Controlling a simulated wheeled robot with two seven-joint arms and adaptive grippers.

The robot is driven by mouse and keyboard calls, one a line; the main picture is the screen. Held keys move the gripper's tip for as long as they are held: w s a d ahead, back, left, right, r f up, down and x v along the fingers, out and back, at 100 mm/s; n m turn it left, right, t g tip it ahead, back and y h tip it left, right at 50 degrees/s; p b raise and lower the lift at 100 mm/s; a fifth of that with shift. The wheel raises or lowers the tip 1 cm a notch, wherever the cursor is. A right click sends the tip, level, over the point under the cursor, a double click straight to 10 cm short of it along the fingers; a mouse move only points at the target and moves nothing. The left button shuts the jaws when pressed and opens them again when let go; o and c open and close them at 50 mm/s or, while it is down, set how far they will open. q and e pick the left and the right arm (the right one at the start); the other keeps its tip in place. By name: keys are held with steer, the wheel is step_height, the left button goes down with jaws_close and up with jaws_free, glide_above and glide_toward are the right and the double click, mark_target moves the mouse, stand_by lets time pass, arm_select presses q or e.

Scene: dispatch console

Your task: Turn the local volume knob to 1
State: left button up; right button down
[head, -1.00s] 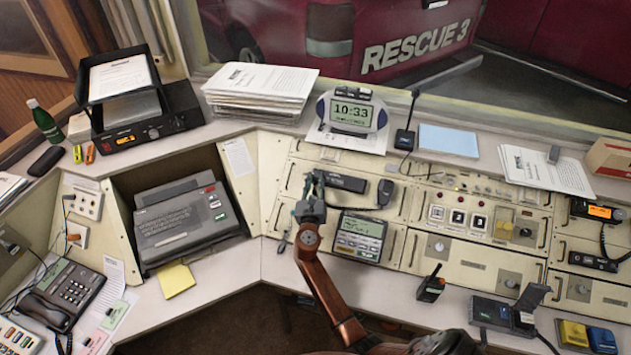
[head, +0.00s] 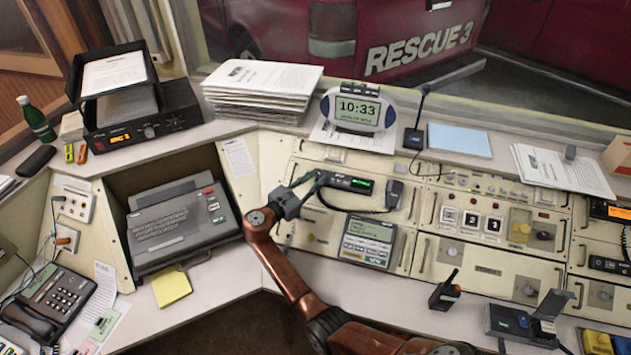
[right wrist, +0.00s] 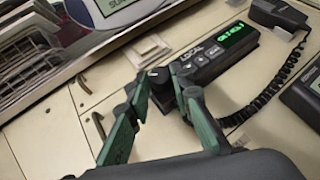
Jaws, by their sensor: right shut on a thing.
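The radio unit (head: 350,183) is a slim black box set in the upper console panel, with a lit green display at its right end. In the right wrist view its display (right wrist: 238,36) also glows green, but I cannot read the text surely. A small dark knob (right wrist: 160,76) is at the unit's left end. My right gripper (head: 318,179) has come in from the left, its green fingers at that end. In the right wrist view my right gripper (right wrist: 160,78) is shut on the knob, a finger on each side. My left gripper is not in view.
A handset (head: 394,194) with a coiled cord is right of the radio. A keypad unit with a screen (head: 367,240) stands below it. A clock (head: 357,110) and papers are on the ledge above. A metal handle (right wrist: 98,127) is close to the gripper.

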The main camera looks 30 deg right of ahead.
steer(key=shift+w+m+g, duration=0.1)
steer(key=shift+m+g, duration=0.2)
steer(key=shift+m, duration=0.1)
steer(key=shift+r, duration=0.1)
steer(key=c, duration=1.7)
jaws_free()
steer(key=shift+a, duration=0.3)
steer(key=v, duration=1.1)
steer(key=shift+a, duration=0.25)
